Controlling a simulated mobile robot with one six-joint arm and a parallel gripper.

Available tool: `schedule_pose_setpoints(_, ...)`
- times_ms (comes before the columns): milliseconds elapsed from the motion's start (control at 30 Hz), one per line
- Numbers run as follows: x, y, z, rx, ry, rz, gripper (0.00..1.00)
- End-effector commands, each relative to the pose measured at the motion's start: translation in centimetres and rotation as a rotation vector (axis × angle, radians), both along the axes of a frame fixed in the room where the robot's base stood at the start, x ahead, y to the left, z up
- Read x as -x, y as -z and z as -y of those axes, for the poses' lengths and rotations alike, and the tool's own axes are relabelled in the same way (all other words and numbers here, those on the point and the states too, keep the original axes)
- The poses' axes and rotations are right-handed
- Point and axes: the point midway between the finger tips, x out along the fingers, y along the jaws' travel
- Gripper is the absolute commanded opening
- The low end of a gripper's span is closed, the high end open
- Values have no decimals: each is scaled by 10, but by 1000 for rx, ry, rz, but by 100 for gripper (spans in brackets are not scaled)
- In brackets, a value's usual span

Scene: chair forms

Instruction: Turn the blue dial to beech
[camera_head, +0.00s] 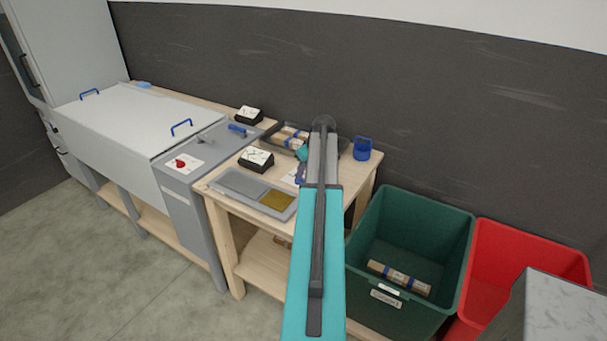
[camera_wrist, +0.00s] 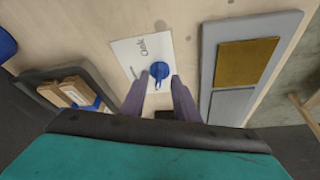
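The blue dial (camera_wrist: 159,70) sits on a white card (camera_wrist: 128,52) in the wrist view. The word "Oak" is legible on the card beyond the dial; other marks are too small or covered, and I cannot read "beech". I cannot tell which mark the dial points to. My gripper (camera_wrist: 159,79) is open, with one finger on each side of the dial's near part. The fingertips are close to the dial; contact is not clear.
A grey tray with a tan panel (camera_wrist: 244,62) lies right of the card, and a dark tray of wooden blocks (camera_wrist: 68,92) lies left. In the head view, a red knob (camera_head: 181,164) is on the grey machine. Green (camera_head: 459,222) and red (camera_head: 535,241) bins stand right of the bench.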

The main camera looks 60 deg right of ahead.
Motion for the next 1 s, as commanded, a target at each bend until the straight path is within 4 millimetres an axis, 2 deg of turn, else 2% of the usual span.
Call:
schedule_pose_setpoints(300, -9, 25, 4, -2, 1, 0, 28)
schedule_pose_setpoints(733, -11, 30, 5, 0, 1, 0, 28)
schedule_pose_setpoints(767, -11, 30, 5, 0, 1, 0, 25)
schedule_pose_setpoints(900, -11, 30, 5, 0, 1, 0, 1)
schedule_pose_setpoints(1000, -11, 30, 5, 1, 1, 0, 0)
